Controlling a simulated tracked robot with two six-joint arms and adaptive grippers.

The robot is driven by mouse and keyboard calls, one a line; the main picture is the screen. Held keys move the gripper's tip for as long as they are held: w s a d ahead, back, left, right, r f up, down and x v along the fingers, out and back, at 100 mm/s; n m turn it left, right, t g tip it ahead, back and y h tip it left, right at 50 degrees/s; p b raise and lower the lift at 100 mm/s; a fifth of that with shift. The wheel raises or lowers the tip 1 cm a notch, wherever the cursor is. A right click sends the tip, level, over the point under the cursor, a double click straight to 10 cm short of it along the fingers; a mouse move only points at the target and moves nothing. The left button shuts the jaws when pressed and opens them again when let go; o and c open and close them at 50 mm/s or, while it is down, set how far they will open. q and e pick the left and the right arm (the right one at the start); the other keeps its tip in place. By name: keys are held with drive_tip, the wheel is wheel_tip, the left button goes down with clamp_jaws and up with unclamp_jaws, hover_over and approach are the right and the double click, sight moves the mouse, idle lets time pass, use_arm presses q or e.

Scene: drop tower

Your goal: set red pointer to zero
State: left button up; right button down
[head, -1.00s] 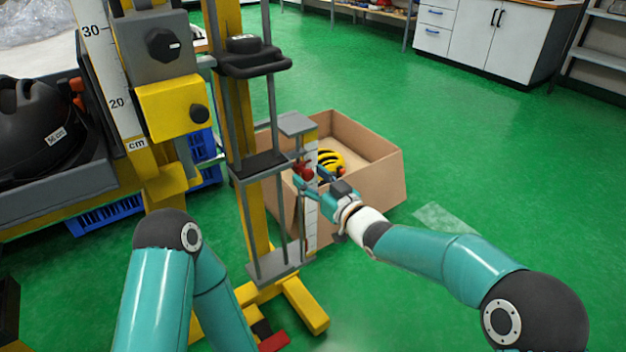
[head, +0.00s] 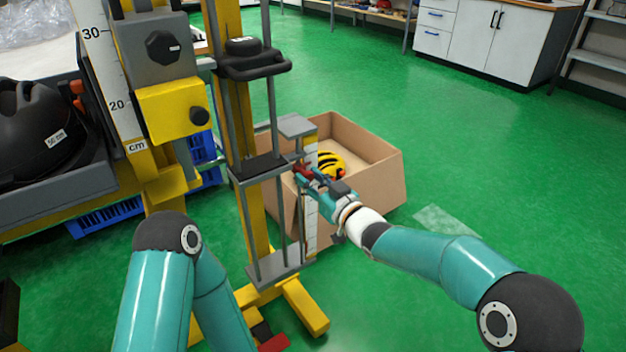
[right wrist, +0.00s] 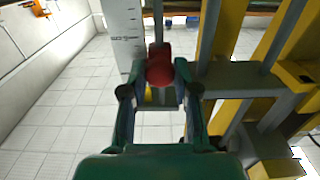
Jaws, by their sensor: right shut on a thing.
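The red pointer (head: 301,172) sits on the drop tower beside a white scale strip (head: 311,212). In the right wrist view the red pointer's round knob (right wrist: 160,68) lies between the fingertips, with the scale strip (right wrist: 124,35) just to its left. My right gripper (head: 307,175) is shut on the red pointer; in the right wrist view the gripper (right wrist: 158,80) has a finger on each side of the knob. The numbers on this strip are too small to read. My left arm shows at the lower left, but its gripper is out of view.
The tower's grey lower plate (head: 278,266) and yellow foot (head: 305,308) stand below the pointer. A cardboard box (head: 375,178) with a yellow and black helmet (head: 325,165) stands behind it. Another scale (head: 117,95) is at the left. Green floor is clear to the right.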

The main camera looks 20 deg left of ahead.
wheel_tip(320, 180, up, 3)
drive_tip(key=shift+f+p, duration=0.15)
drive_tip(key=shift+p, duration=0.5)
drive_tip(key=c, duration=0.9)
unclamp_jaws()
drive_tip(key=shift+f, duration=0.1)
drive_tip(key=shift+v, duration=4)
